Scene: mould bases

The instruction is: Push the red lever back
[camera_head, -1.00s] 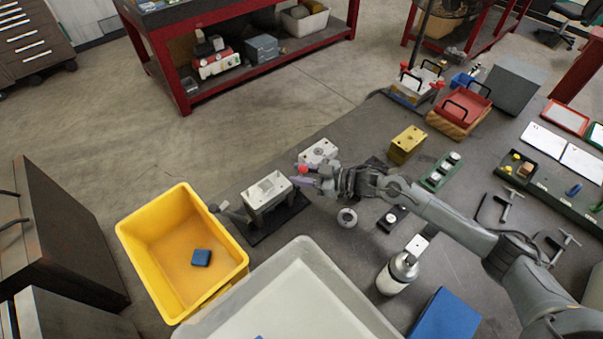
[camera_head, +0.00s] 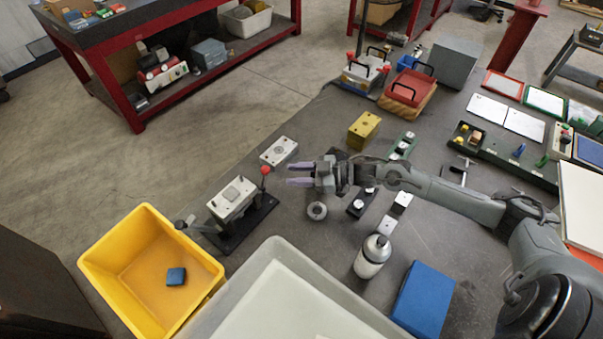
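The red lever (camera_head: 265,170) is a thin stem with a red ball on top. It stands nearly upright at the right end of a dark fixture base (camera_head: 262,213). A pale metal mould block (camera_head: 228,204) sits on that base, left of the lever. My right gripper (camera_head: 292,176) comes in from the right, its two purple-grey fingers spread apart with nothing between them. The fingertips are just right of the red ball, with a small visible gap. My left gripper is not in view.
A yellow bin (camera_head: 105,255) with a blue block (camera_head: 176,277) stands left of the fixture. A grey tray (camera_head: 265,262) is in front. A ring-shaped part (camera_head: 317,211), a bottle (camera_head: 372,257) and a gold block (camera_head: 364,130) lie around my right arm. Another metal plate (camera_head: 279,151) lies behind.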

